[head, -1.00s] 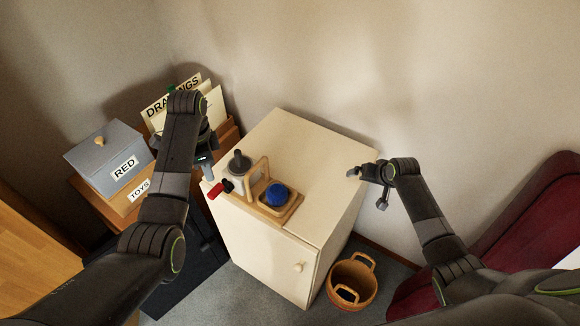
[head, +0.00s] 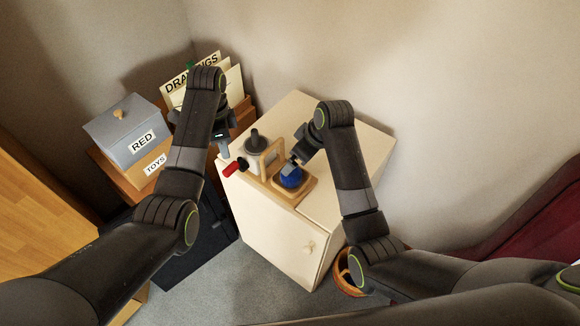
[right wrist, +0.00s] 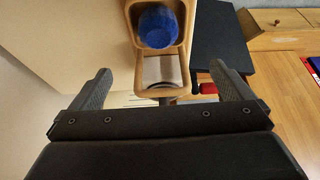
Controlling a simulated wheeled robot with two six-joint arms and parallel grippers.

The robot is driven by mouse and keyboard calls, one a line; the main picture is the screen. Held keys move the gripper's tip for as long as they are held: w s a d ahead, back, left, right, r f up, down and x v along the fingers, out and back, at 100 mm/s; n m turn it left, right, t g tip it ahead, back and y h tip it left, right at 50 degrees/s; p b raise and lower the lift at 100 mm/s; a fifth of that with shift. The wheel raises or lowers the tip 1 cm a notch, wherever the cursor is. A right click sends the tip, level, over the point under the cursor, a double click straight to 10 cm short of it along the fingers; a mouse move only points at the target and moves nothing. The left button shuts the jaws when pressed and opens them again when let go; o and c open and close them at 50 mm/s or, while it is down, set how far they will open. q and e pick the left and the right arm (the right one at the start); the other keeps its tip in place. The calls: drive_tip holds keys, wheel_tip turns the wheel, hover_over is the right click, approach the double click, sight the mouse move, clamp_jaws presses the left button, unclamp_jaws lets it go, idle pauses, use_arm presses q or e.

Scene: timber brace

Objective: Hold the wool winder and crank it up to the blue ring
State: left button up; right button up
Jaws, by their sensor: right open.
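The wool winder is a wooden base (head: 299,198) with an upright wooden arch (head: 272,157), on the front of the cream cabinet. A blue wool ball (head: 291,177) sits at its right end and a pale drum with a dark top post (head: 254,142) at its left. A red crank handle (head: 233,169) sticks out at the left front. My left gripper (head: 223,153) is just left of the drum, above the crank; its jaw gap is unclear. My right gripper (head: 298,160) is above the ball, partly hiding it. In the right wrist view its fingers (right wrist: 163,85) are apart and empty. I cannot make out a blue ring.
The cream cabinet (head: 350,130) has free top behind and right of the winder. A grey lidded box (head: 125,130) and a folder rack (head: 240,85) stand left on wooden furniture. A basket (head: 345,275) is on the floor, partly hidden by my right arm.

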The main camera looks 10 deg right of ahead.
drive_tip(key=x, duration=1.4)
drive_tip(key=shift+w+a+f, duration=0.1)
drive_tip(key=shift+w+f, duration=0.05)
drive_tip(key=shift+f, duration=0.15)
drive_tip(key=c, duration=1.6)
use_arm(q)
drive_tip(key=shift+o, duration=0.4)
